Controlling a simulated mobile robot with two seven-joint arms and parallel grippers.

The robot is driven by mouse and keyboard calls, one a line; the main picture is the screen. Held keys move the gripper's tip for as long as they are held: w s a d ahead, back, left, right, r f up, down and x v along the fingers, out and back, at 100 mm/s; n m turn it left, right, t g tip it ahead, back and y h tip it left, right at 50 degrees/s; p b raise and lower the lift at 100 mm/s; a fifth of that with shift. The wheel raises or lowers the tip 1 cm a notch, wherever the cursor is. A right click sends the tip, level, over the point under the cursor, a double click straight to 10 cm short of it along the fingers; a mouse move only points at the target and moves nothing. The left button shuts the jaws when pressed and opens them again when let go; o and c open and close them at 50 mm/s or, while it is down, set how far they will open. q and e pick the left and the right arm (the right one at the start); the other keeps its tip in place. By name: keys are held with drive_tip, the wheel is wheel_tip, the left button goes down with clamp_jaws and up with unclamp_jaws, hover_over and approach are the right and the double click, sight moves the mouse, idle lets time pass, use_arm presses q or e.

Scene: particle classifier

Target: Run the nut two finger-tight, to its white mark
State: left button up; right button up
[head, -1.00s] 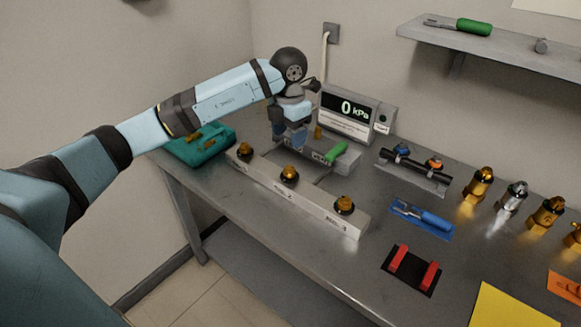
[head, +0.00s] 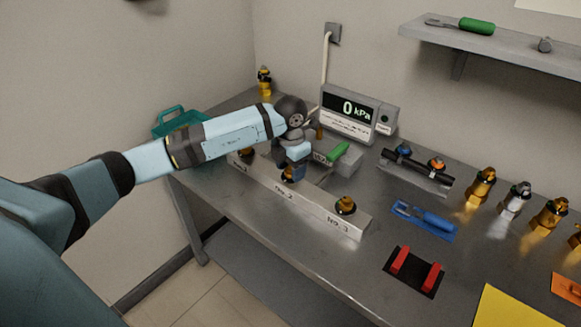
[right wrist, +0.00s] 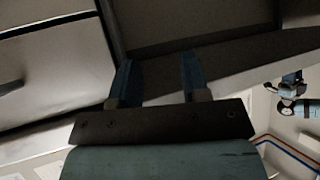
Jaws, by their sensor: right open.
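Nut two (head: 287,178) is the amber-topped nut at the middle of the long pale block (head: 318,213), by the label NO. 2. My left gripper (head: 290,171) points down right over it and hides most of it. Whether the fingers touch the nut or are shut on it cannot be told. A white mark on it cannot be made out. Nut three (head: 345,204) stands uncovered at the block's right end. Nut one (head: 246,155) is partly hidden by my left arm. My right gripper (right wrist: 157,82) is open and empty in the right wrist view.
A display reading 0 kPa (head: 350,105) stands behind the block, with a green handle (head: 338,152) before it. A blue tool (head: 425,217), a red-and-black holder (head: 413,271) and several metal fittings lie to the right. A teal box (head: 168,128) is at the left.

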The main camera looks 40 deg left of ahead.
use_arm(q)
drive_tip(key=c, duration=0.7)
